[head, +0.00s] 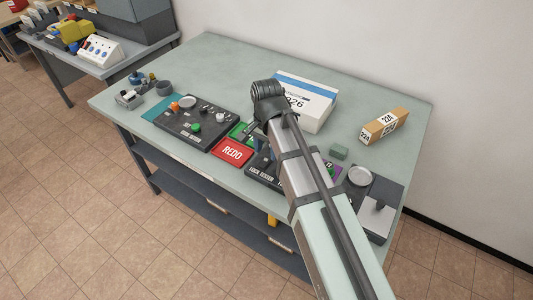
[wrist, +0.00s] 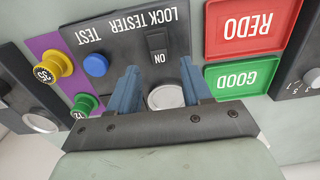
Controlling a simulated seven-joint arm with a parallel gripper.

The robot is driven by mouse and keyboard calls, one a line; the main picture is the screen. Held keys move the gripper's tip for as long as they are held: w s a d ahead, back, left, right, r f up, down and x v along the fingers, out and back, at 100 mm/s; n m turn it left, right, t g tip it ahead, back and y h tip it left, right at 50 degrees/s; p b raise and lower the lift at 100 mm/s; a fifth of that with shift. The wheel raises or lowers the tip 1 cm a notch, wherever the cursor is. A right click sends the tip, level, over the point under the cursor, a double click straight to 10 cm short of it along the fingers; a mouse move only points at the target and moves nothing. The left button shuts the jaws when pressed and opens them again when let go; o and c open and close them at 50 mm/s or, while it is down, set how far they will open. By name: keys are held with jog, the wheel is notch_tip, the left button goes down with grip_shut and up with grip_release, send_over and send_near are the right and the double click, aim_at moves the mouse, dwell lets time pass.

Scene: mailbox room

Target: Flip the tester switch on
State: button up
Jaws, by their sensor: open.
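The lock tester (wrist: 125,50) is a dark panel on the bench, upside down in the wrist view. Its black rocker switch (wrist: 156,40) sits beside the "ON" label; I cannot tell which way it is set. A blue TEST button (wrist: 95,65) is to its left. My gripper (wrist: 162,78) has its two blue fingers apart and empty, over the panel just below the switch in the picture. A round silver part (wrist: 166,97) shows between the fingers. In the head view the tester (head: 262,174) is mostly hidden by my arm.
The red REDO tray (head: 232,151) and green GOOD tray (wrist: 242,76) lie beside the tester. A purple strip with a yellow knob (wrist: 54,67) and green knob (wrist: 85,104) is on its other side. A white box (head: 310,115) and brown carton (head: 384,126) stand behind.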

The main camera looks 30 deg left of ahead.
aim_at(264, 162)
jog(key=shift+f, duration=1.3)
grip_shut()
